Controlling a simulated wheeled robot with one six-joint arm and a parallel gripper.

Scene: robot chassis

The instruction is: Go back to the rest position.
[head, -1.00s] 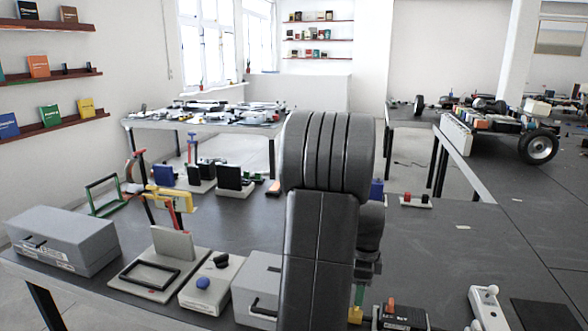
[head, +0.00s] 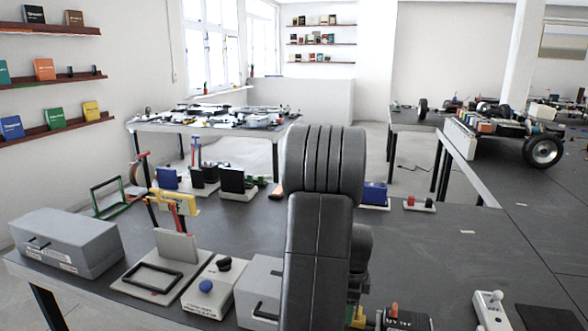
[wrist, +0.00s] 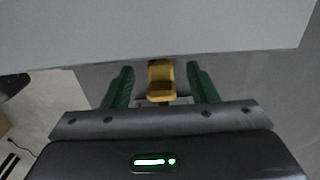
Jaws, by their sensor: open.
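My gripper (wrist: 160,88) shows in the wrist view with two green fingers spread apart. A yellow piece (wrist: 160,78) shows between the fingers, with a gap on either side. I cannot tell whether it is near the fingers or below them. A large light grey surface (wrist: 150,30) fills the top of the wrist view. In the head view my dark arm stands upright in the middle, and my gripper is hidden there.
The dark table (head: 430,250) holds a grey box (head: 65,240), a plate with a black frame (head: 155,275), a blue box (head: 375,194) and a white switch (head: 490,310). A wheeled chassis (head: 505,135) stands at the right. The table's middle right is mostly clear.

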